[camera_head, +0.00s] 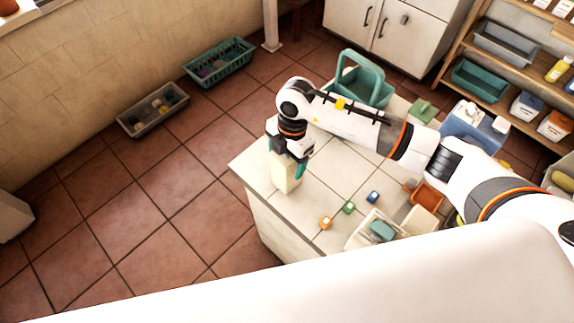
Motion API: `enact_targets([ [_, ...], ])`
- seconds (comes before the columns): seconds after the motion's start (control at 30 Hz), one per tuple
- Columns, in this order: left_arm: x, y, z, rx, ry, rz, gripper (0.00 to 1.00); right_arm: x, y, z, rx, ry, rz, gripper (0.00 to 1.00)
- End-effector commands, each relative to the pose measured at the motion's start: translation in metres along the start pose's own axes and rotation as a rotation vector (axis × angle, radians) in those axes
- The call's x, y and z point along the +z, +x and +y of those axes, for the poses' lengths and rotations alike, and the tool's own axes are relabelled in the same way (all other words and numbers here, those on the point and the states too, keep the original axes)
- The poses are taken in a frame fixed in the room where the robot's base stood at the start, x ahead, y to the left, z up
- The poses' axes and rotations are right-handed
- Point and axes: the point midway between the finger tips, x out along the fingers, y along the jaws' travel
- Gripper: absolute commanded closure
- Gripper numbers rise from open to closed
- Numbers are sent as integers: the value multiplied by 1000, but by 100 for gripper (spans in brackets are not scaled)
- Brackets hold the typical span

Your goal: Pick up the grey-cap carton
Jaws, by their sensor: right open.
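A pale cream carton (284,182) stands upright near the left corner of the tiled counter. Its top is hidden behind my right gripper (288,162), so I cannot see the colour of its cap. My right gripper points down over the carton's upper part with its jaws open. A teal fingertip shows at the carton's right side. I cannot tell whether the fingers touch it. My left gripper is not in view.
The tiled counter (333,178) also holds a teal basket (366,88), small coloured blocks including a green one (348,208), a white tray (359,238) and an orange tray (428,195). Two crates lie on the floor at left. My right arm crosses above the counter.

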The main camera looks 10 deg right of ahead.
Motion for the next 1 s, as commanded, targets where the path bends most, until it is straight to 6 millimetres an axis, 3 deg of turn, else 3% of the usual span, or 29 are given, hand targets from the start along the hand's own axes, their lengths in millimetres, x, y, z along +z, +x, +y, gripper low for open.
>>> enact_targets([
  [0.07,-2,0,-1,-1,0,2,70,0,0,0,0,0,0,22],
  [0.4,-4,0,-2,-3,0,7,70,0,-1,0,0,0,0,77],
  [0.73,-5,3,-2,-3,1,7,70,1,-8,-1,-3,-1,1,79],
  [1.0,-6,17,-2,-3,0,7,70,8,-58,-1,-5,-2,2,79],
])
